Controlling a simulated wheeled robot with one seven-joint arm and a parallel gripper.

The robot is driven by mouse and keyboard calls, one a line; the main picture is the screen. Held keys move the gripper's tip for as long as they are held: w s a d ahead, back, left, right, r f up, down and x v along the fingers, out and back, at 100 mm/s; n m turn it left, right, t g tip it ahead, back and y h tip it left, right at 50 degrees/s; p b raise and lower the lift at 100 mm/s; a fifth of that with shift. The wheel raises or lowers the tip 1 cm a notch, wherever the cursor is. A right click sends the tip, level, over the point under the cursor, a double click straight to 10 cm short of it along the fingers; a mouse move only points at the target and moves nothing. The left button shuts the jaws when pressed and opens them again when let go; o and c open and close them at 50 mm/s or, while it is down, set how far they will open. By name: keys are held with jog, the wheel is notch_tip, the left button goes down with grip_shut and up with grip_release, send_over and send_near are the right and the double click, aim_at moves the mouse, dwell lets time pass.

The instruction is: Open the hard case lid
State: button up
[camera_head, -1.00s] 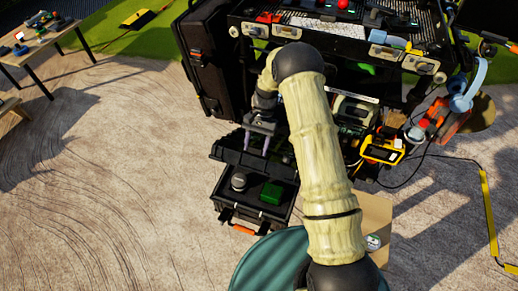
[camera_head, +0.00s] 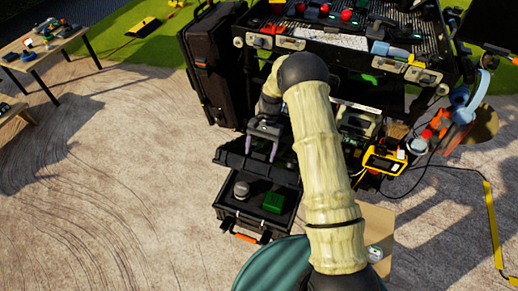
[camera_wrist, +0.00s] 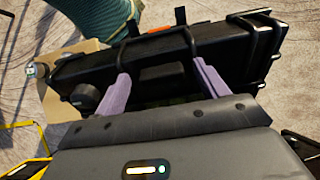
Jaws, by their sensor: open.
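The black hard case (camera_head: 236,216) stands low on the ground in front of the cart, with an orange handle grip at its front. Its lid (camera_head: 232,157) stands raised at an angle along the back, toward the cart. A grey round piece (camera_head: 241,189) and a green box (camera_head: 274,202) sit in the lower part. My gripper (camera_head: 262,152) is open, its purple fingers pointing down at the lid. In the wrist view, my gripper (camera_wrist: 165,88) has its fingers spread on either side of part of the black case (camera_wrist: 245,50). I cannot tell whether they touch it.
The loaded cart (camera_head: 335,50) is close behind, with a tall black case (camera_head: 212,65) at its left. A yellow meter (camera_head: 384,161) hangs at the right. A cardboard box (camera_head: 378,222) is right of the hard case. Bare ground lies open to the left.

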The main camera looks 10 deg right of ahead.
jog(key=v, duration=1.7)
jog(key=shift+r, duration=0.25)
jog(key=s+d+r+n+t+h+p, duration=0.1)
jog(key=s+r+t+p, duration=0.3)
jog(key=s, duration=1)
jog(key=s+d+r+n+t+h+p, duration=0.1)
jog(key=s+d+r+n+t+p, duration=0.2)
jog(key=s+r, duration=0.5)
jog(key=s+n+t+p, duration=0.1)
jog(key=s, duration=0.5)
jog(key=shift+d+h, duration=0.2)
jog(key=shift+h, duration=0.2)
jog(key=shift+w+r, duration=0.1)
jog(key=shift+r, duration=0.05)
